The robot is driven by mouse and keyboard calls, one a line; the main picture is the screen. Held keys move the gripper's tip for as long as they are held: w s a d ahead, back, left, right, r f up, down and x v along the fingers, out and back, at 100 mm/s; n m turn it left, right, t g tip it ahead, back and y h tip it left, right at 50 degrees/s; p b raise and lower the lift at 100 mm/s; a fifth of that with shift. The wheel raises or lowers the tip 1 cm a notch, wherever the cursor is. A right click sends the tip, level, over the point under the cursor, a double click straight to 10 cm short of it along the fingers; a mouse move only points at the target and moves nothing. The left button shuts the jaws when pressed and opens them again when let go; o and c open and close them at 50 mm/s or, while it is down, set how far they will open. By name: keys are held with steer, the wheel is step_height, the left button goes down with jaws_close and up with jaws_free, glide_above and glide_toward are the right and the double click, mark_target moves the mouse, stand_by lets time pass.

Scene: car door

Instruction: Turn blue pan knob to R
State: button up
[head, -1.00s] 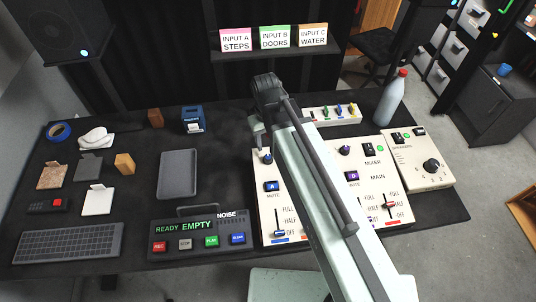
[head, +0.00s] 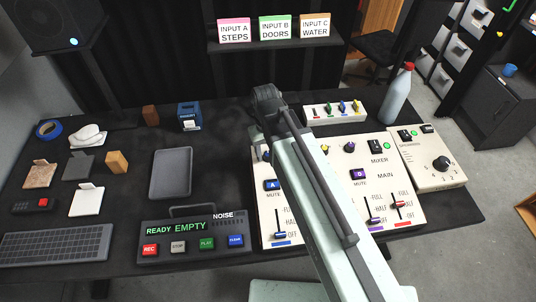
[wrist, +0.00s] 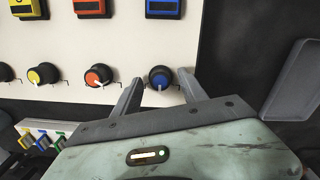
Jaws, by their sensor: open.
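The blue pan knob (wrist: 160,78) shows in the wrist view near the top of a cream mixer strip, beyond a blue button (wrist: 163,7). It has a dark rim, and its white pointer mark faces my gripper's palm. My gripper (wrist: 160,89) is open, with one grey finger on each side of the knob. I cannot tell whether either finger touches it. In the head view my gripper (head: 260,138) is over the top of the left mixer strip, above the blue A button (head: 272,185). My arm hides much of the knob there.
Red (wrist: 97,75) and yellow (wrist: 42,73) knobs stand in the same row, beside the blue one. A small panel of coloured switches (head: 336,111) lies behind the mixer, with a bottle (head: 397,95) to its right. A grey tray (head: 171,174) lies left of the mixer.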

jaws_close()
steer(key=shift+m, duration=0.4)
steer(key=m, duration=0.5)
steer(key=shift+m+y, duration=0.3)
steer(key=shift+y, duration=0.1)
steer(key=m, duration=0.5)
steer(key=shift+d+y, duration=0.1)
steer(key=shift+y, duration=0.3)
steer(key=shift+m, duration=0.4)
jaws_free()
